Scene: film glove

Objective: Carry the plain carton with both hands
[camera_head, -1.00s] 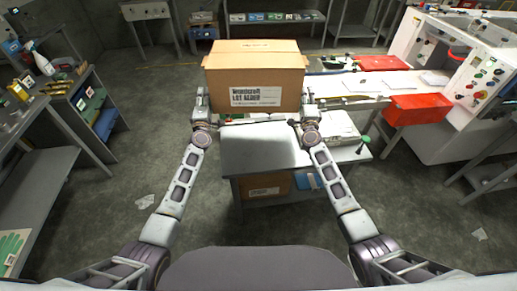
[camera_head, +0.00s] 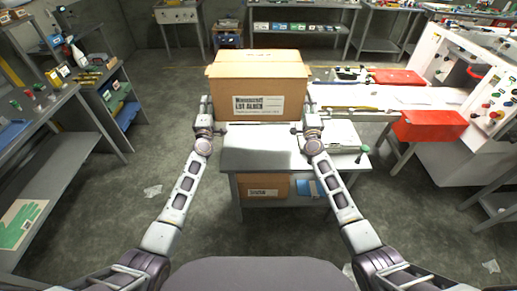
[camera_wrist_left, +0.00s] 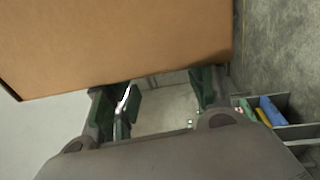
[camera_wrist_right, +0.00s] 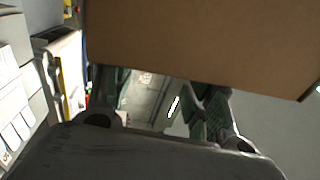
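The plain brown carton (camera_head: 257,78) is closed and upright between my two hands in the head view, with a white printed label on its near face. My left gripper (camera_head: 204,112) is at its left side and my right gripper (camera_head: 311,114) at its right side. In the left wrist view the carton (camera_wrist_left: 120,45) fills the top, just past spread fingers (camera_wrist_left: 162,100). In the right wrist view the carton (camera_wrist_right: 200,40) likewise lies past spread fingers (camera_wrist_right: 157,98). Neither finger pair closes on a carton wall. Exact contact with the carton is hidden.
A grey workbench (camera_head: 265,150) is below and in front of the carton, with a smaller box (camera_head: 263,187) underneath. A red bin (camera_head: 430,126) and a white machine (camera_head: 465,70) are on the right. Shelving (camera_head: 65,160) lines the left. Floor is free at centre left.

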